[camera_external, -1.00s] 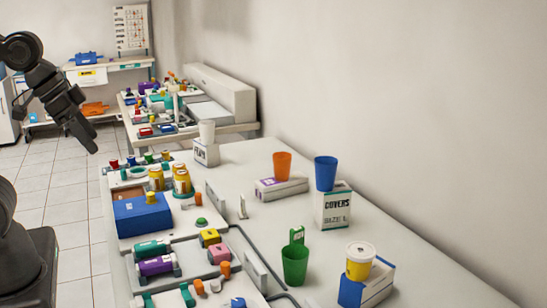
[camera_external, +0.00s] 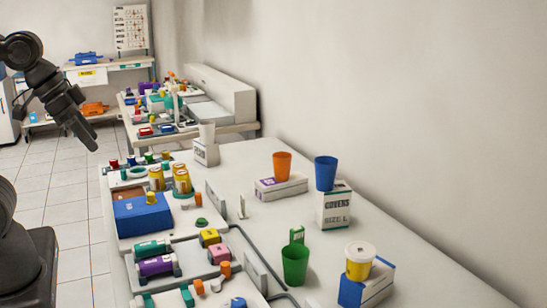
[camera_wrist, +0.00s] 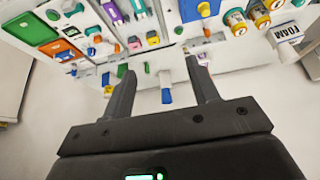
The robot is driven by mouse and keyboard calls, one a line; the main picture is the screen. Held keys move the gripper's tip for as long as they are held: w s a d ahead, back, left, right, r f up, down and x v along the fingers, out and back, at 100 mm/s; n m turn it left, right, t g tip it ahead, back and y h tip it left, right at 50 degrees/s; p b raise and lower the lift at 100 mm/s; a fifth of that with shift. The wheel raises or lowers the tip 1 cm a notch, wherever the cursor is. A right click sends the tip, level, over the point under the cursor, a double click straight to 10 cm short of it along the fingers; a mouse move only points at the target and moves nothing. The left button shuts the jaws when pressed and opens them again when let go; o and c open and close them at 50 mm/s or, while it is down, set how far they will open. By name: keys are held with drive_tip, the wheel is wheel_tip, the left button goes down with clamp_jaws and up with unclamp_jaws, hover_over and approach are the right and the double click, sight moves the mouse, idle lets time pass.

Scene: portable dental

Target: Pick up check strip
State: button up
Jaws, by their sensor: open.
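My gripper (camera_external: 91,143) hangs in the air at the left of the external view, left of the near table and apart from it. In the wrist view my gripper (camera_wrist: 160,66) shows two dark fingers spread apart with nothing held between them. A small white piece with a blue end (camera_wrist: 165,92) appears beyond and between the fingers; I cannot tell whether it is the check strip. No thing in either view can be surely made out as the check strip; the items are too small to read.
The near table (camera_external: 240,160) carries a blue box (camera_external: 143,215), yellow jars (camera_external: 182,181), an orange cup (camera_external: 282,166), a blue cup (camera_external: 325,173), a green cup (camera_external: 295,265) and a yellow tub (camera_external: 359,261). A wall runs along its right side. Open floor (camera_external: 72,215) lies left.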

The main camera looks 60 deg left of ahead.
drive_tip(key=w+a+r+g, duration=0.1)
drive_tip(key=w+g, duration=0.1)
drive_tip(key=w, duration=0.8)
drive_tip(key=m+g, duration=0.2)
drive_tip(key=g, duration=0.2)
hover_over(242, 196)
drive_tip(key=f, duration=1.8)
drive_tip(key=shift+w+f, duration=0.1)
drive_tip(key=shift+w, duration=0.1)
wheel_tip(242, 196, down, 5)
drive_tip(key=shift+f, duration=0.2)
drive_tip(key=shift+s+f, duration=0.15)
drive_tip(key=shift+f, duration=2.75)
drive_tip(key=shift+c, duration=0.5)
drive_tip(key=c, duration=0.9)
